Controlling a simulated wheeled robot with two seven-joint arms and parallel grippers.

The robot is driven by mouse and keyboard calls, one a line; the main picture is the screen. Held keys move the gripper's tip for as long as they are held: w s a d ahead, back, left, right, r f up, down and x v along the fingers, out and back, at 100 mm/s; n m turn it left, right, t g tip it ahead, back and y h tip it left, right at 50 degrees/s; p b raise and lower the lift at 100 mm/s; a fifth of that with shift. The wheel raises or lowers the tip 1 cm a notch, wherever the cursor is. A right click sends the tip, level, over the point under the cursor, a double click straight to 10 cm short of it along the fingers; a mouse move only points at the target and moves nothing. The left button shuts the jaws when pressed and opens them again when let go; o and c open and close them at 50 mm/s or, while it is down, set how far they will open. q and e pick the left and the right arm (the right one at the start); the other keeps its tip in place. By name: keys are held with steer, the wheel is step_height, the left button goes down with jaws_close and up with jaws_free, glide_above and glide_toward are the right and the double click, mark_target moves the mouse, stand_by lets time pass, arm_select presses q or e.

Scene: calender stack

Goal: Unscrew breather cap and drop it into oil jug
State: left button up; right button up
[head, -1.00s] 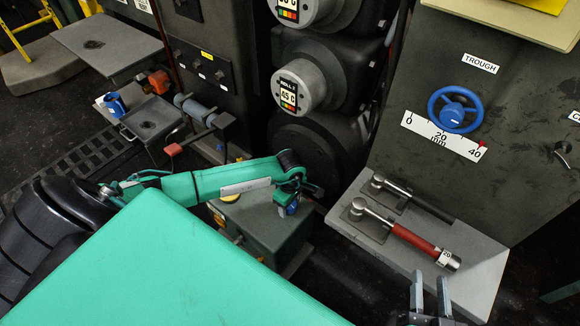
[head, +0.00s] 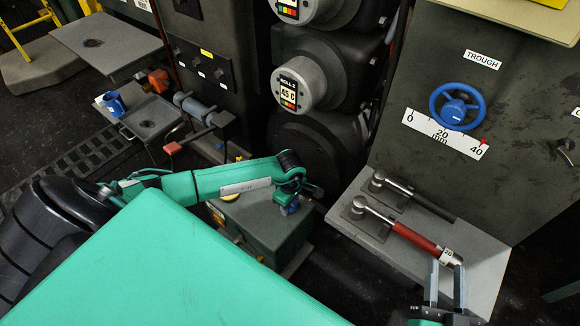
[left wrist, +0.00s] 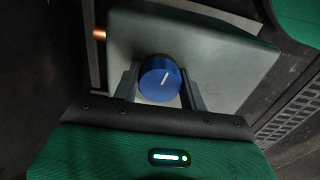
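The blue breather cap (left wrist: 158,86), with a white line on its top, sits on the green gearbox-like housing (left wrist: 225,55). The housing also shows in the head view (head: 268,228), with a bit of blue at my left gripper (head: 290,198). In the left wrist view my left gripper (left wrist: 160,80) has one finger on each side of the cap, seemingly touching it. A blue jug (head: 113,104) with a white label, probably the oil jug, stands on a tray at the left.
The red-handled tool (head: 415,238) and a dark-handled one (head: 420,203) lie on a grey shelf (head: 485,265) at the right. Dark rolls (head: 310,155) stand behind the housing.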

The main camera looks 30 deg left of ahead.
arm_select(q)
steer(key=shift+r+n, duration=0.1)
steer(key=shift+n, duration=0.3)
steer(key=shift+n+p, duration=0.4)
steer(key=shift+n, duration=0.3)
steer(key=shift+n+p, duration=0.3)
steer(key=shift+n, duration=0.8)
steer(key=shift+n+p, duration=0.4)
steer(key=shift+n, duration=0.7)
